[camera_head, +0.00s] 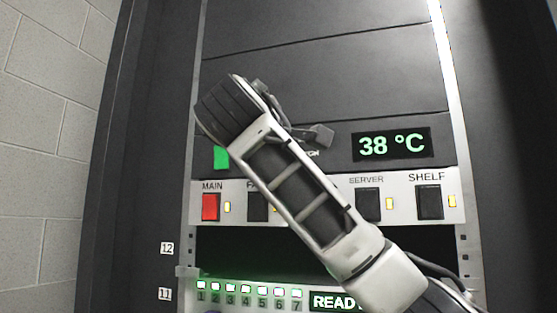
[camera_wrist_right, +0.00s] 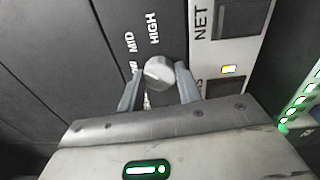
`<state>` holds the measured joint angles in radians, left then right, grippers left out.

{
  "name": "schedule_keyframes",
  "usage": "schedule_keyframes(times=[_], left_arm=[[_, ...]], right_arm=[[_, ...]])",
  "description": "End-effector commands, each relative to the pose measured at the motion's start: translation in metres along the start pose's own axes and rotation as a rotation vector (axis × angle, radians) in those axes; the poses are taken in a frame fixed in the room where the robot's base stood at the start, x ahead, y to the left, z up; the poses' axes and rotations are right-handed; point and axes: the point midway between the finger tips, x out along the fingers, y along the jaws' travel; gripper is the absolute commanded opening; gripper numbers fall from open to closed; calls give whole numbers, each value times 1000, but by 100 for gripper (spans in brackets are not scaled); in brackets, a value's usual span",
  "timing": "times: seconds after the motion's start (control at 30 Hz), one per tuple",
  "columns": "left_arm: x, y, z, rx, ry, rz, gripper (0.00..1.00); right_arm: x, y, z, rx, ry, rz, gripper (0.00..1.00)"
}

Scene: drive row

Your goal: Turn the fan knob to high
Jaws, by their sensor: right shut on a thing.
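The fan knob (camera_wrist_right: 158,72) is a round grey metal knob on the dark fan panel, seen in the right wrist view. The labels MID and HIGH are printed beside it; another label is partly covered by a finger. My right gripper (camera_wrist_right: 160,88) has one finger on each side of the knob and is shut on it. Which label the knob points to I cannot tell. In the head view my right gripper (camera_head: 297,125) is at the panel, and the arm and wrist hide the knob. My left gripper is not in view.
A display (camera_head: 391,144) reads 38 °C. Below it a switch strip carries a red MAIN switch (camera_head: 210,207), a dark SERVER switch (camera_head: 367,204) and a dark SHELF switch (camera_head: 429,202). A lower unit has a row of green lights and a READY display (camera_head: 335,302).

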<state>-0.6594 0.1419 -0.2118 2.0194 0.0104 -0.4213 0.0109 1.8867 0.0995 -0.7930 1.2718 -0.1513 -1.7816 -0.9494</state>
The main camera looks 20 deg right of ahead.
Motion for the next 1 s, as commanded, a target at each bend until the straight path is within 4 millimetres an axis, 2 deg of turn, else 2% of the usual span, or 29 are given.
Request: schedule_keyframes(times=[0.6,1.0], left_arm=[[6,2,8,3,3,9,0],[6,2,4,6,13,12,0]], right_arm=[[0,-3,-2,570,-17,12,11],[0,-2,-2,805,-26,19,11]])
